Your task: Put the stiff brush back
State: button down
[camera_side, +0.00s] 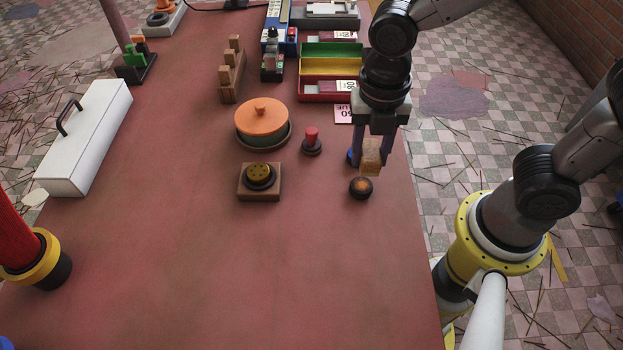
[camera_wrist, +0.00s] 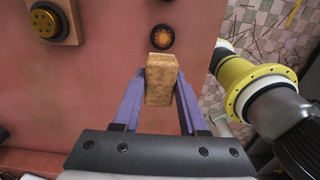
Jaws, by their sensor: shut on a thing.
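My gripper (camera_side: 371,148) is over the right side of the red table, pointing down. Its two blue fingers are shut on a tan, block-shaped thing (camera_side: 371,158), which I take for the stiff brush; no bristles can be made out. In the wrist view the block (camera_wrist: 161,80) sits between the fingers (camera_wrist: 160,92) and sticks out past their tips. A small dark round piece with an orange-brown centre (camera_side: 360,188) is just in front of the block, and it also shows in the wrist view (camera_wrist: 163,38). Whether the block touches the table is unclear.
A wooden base with a black and yellow disc (camera_side: 259,178), a red-topped stamp-like piece (camera_side: 311,141) and an orange-lidded pot (camera_side: 262,122) stand to the left. A notched wooden block (camera_side: 232,72) and a coloured tray (camera_side: 316,69) are farther back. The table's front is clear.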

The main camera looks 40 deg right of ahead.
jog(key=w+a+f, duration=0.3)
jog(key=w, duration=0.2)
send_over(312, 190)
notch_tip(312, 190, down, 5)
jog(key=shift+s+d+r, duration=0.1)
jog(key=shift+s+r, duration=0.05)
jog(key=shift+w+f, duration=0.2)
jog(key=shift+f, duration=1.6)
jog(key=shift+f, duration=0.2)
jog(key=shift+c, duration=2.2)
grip_release()
jog(key=shift+r, duration=0.1)
